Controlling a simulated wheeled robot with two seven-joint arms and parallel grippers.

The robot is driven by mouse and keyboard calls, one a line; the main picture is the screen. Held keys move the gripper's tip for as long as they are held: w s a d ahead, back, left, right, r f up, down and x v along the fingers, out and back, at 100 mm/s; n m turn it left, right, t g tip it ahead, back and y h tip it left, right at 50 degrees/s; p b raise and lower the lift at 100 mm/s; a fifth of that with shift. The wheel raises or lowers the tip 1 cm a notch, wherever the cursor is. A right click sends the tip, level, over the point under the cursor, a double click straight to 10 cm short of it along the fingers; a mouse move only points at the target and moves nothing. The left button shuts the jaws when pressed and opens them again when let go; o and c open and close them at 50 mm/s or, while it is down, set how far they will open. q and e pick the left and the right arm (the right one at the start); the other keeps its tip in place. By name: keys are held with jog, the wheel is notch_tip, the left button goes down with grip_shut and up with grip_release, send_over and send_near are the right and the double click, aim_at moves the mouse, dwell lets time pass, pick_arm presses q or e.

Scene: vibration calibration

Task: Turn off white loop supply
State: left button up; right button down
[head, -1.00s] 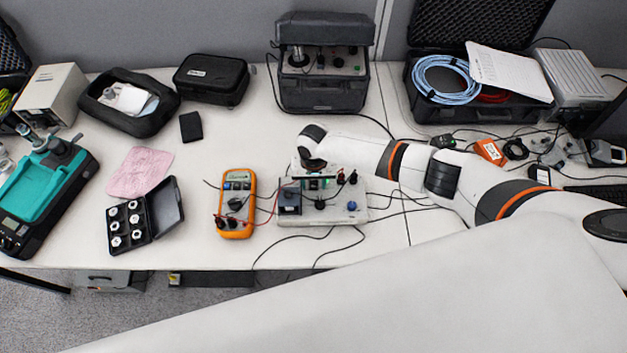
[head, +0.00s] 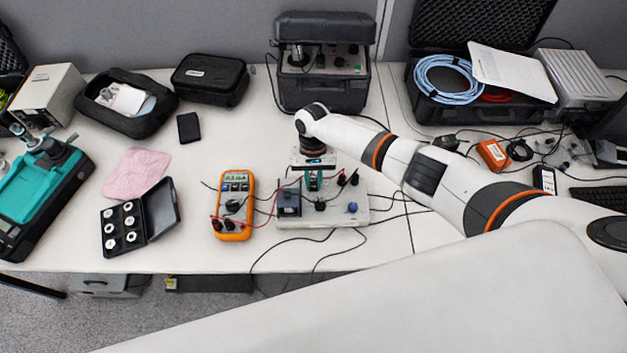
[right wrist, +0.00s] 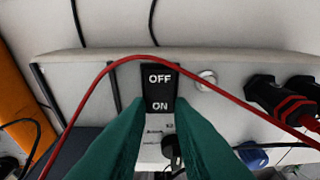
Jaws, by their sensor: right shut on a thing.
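The white loop supply (head: 343,212) is a flat white box on the bench, with a blue knob (head: 352,208) and several leads. Its black rocker switch (right wrist: 159,76), marked OFF above and ON below, shows in the right wrist view. My right gripper (head: 314,186) points down over the supply. In the right wrist view its teal fingers (right wrist: 160,108) close on the two sides of the switch, near the ON end. The fingers hide the supply's lower middle. I cannot tell which way the rocker is tilted. My left gripper is not in view.
A red lead (right wrist: 85,98) arches close over the switch. An orange multimeter (head: 234,205) stands left of the supply. An open black case of weights (head: 125,230) lies further left, and a black instrument case (head: 323,95) stands behind. Loose cables cross the bench around the supply.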

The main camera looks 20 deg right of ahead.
jog(key=c, duration=1.3)
grip_release()
jog(key=shift+r, duration=0.1)
jog(key=v, duration=1.1)
jog(key=shift+w+r+b, duration=0.1)
jog(key=shift+r+b, duration=0.3)
jog(key=shift+f, duration=0.1)
